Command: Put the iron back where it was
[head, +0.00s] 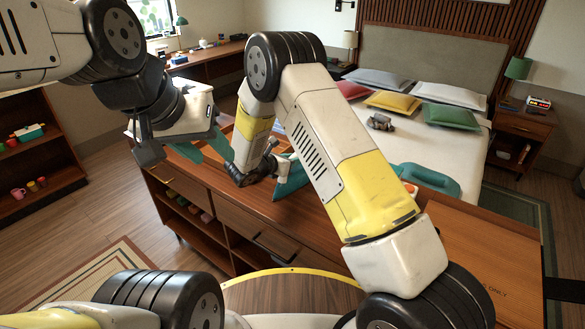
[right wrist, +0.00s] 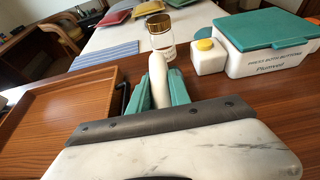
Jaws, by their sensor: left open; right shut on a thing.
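My right gripper (right wrist: 160,90) has its teal fingers shut on a pale, rounded, upright thing (right wrist: 159,85) above the brown counter. Only a narrow part of it shows, so I cannot tell whether it is the iron. In the head view, my right gripper (head: 268,172) is low over the counter, partly hidden by its own arm. My left gripper (head: 212,146) is open, with teal fingers, near the left end of the counter. No iron can be made out clearly elsewhere.
A wooden tray (right wrist: 50,110) lies left of the right gripper. Beyond the fingers stand a gold-lidded jar (right wrist: 161,46), a white bottle with a yellow cap (right wrist: 208,62) and a white box (right wrist: 270,62) with a teal lid. A rounded teal object (head: 428,180) lies farther right on the counter.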

